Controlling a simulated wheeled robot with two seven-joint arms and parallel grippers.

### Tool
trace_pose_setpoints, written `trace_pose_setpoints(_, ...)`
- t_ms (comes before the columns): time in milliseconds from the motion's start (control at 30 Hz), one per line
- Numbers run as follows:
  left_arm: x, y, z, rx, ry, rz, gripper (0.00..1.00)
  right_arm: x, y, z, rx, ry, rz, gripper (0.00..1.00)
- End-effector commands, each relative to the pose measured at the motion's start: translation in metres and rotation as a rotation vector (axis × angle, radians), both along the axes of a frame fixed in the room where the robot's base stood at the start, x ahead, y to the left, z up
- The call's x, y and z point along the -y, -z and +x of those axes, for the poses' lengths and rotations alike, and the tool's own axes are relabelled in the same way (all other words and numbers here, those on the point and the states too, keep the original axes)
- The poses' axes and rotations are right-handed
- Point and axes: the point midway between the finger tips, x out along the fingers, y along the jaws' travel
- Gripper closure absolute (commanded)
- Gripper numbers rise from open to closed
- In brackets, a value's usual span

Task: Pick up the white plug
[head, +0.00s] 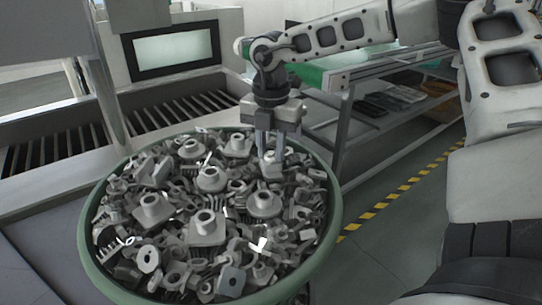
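A round green bin (335,215) is heaped with grey metal-looking parts, among them several flanged pieces with a raised hollow collar. I cannot single out a white plug with certainty; a pale grey piece (272,170) lies at my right fingertips, and a small bright white piece (258,244) shows near the front of the heap. My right gripper (272,155) points down into the back right part of the heap. Its fingertips are partly lost among the parts, so I cannot tell whether it holds anything. My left gripper is not in view.
A metal shelf bench (345,80) with a green edge stands behind my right arm. A slatted conveyor (180,110) and a machine with a pale window (172,48) are at the back left. Yellow-black tape (383,205) marks the clear floor at right.

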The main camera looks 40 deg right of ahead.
Motion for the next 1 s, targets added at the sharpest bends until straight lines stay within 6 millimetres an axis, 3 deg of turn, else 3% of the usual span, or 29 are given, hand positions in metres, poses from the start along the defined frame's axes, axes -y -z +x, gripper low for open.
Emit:
trace_pose_setpoints(33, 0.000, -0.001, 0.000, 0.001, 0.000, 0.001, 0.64, 0.000, 0.000, 0.000, 0.000, 0.000, 0.000, 0.88)
trace_pose_setpoints(67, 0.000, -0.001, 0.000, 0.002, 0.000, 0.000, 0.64, 0.000, 0.000, 0.000, 0.000, 0.000, 0.000, 0.96)
trace_pose_setpoints(467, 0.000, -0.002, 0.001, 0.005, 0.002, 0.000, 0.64, 0.000, -0.004, 0.001, 0.002, 0.000, 0.000, 0.96)
trace_pose_setpoints(1000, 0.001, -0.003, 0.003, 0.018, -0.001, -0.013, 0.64, 0.003, -0.093, -0.001, 0.001, -0.005, 0.000, 0.96)
